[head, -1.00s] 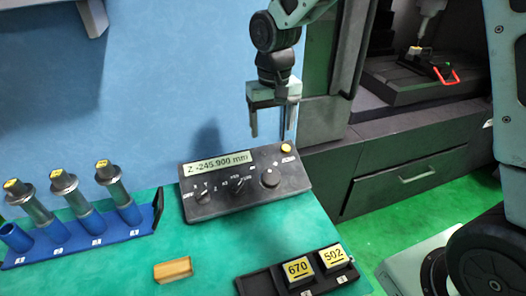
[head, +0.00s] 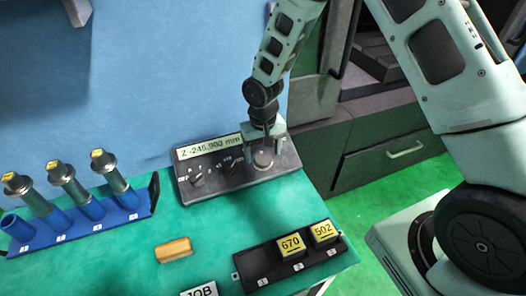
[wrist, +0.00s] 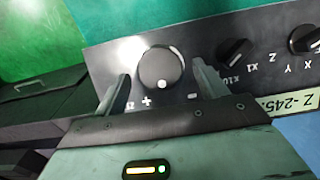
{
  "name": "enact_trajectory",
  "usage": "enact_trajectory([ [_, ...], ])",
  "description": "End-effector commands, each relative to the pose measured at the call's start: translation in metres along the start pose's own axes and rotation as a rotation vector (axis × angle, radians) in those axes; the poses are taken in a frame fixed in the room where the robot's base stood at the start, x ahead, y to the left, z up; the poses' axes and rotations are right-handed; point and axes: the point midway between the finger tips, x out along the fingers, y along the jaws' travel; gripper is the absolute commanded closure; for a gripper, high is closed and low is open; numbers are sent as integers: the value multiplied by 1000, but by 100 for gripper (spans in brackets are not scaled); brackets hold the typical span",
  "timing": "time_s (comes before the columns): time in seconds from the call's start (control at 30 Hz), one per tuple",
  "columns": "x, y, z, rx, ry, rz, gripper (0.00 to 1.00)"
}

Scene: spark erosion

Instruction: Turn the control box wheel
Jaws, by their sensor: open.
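The black control box (head: 222,187) stands at the back of the green table. Its round wheel (head: 263,160), a dark knob with a pale dot, is on the right part of its panel. In the wrist view the wheel (wrist: 160,66) lies between the two fingers of my gripper (wrist: 162,74), with a gap on each side. The fingers are open and low over the panel. My gripper (head: 264,152) also shows in the head view, where it partly covers the box's right side. The display (head: 210,146) shows a Z value near -245 mm.
Two smaller selector knobs (wrist: 234,52) (wrist: 305,38) sit beside the wheel. A blue rack (head: 85,225) with metal holders is at the left.

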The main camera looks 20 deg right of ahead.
Motion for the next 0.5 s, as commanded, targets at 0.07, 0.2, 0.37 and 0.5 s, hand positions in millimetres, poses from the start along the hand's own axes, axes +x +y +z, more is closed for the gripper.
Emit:
enact_trajectory([
  [0.07,7,0,0,1,-1,0,28],
  [0.2,14,0,0,0,-1,0,28],
  [0.37,15,0,0,0,1,0,28],
  [0.5,15,0,0,0,1,0,37],
])
